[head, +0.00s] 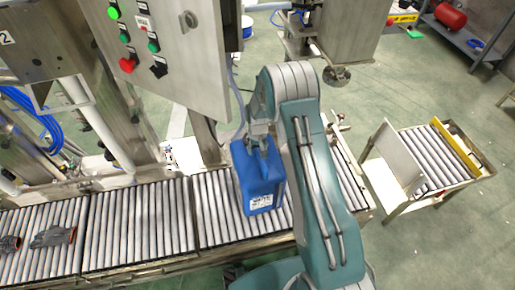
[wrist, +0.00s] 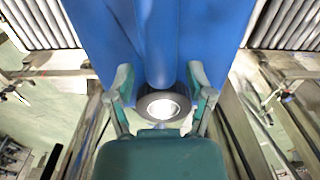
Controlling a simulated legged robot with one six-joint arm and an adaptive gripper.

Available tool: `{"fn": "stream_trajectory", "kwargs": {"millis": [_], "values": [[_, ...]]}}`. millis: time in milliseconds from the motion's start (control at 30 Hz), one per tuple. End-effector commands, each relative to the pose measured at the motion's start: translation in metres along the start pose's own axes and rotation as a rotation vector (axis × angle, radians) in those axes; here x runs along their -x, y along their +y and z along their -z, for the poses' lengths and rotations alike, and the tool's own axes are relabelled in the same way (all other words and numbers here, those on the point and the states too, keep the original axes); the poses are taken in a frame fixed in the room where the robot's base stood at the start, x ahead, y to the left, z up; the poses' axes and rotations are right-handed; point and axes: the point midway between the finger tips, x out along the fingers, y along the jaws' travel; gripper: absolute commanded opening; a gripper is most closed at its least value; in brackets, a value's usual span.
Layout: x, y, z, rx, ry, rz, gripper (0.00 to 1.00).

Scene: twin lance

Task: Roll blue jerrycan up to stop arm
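The blue jerrycan (head: 262,188) stands upright on the roller conveyor (head: 215,210), with a white label low on its near face. My gripper (head: 258,143) is at the top of the jerrycan, coming from the right. In the wrist view, the blue body (wrist: 205,30) fills the upper middle. The two fingers of my gripper (wrist: 160,84) are spread apart at either side of a round dark-rimmed part with a pale centre (wrist: 162,106). Whether the fingers touch the jerrycan is unclear. I cannot pick out the stop arm for certain; my arm hides part of the conveyor.
Grey gloves (head: 50,237) lie on the rollers at the left. A control box (head: 165,50) overhangs behind the conveyor. Rollers between the gloves and the jerrycan are bare. A separate roller cart (head: 430,170) with an upright plate stands at the right, across a floor gap.

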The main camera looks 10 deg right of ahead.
Motion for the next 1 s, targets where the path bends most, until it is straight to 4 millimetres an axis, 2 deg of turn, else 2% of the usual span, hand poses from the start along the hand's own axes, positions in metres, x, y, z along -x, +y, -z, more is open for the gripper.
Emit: {"fn": "stream_trajectory", "kwargs": {"millis": [33, 67, 100, 133, 367, 1000], "values": [[0.0, 0.0, 0.0, 0.0, 0.0, 0.0, 0.36], [0.0, 0.0, 0.0, 0.0, 0.0, 0.0, 0.22], [0.0, 0.0, 0.0, 0.0, 0.0, 0.0, 0.04], [0.0, 0.0, 0.0, 0.0, 0.0, 0.0, 0.0], [-0.001, 0.001, 0.0, 0.0, -0.001, 0.0, 0.0], [-0.002, 0.038, -0.002, -0.013, -0.003, 0.0, 0.0]]}}
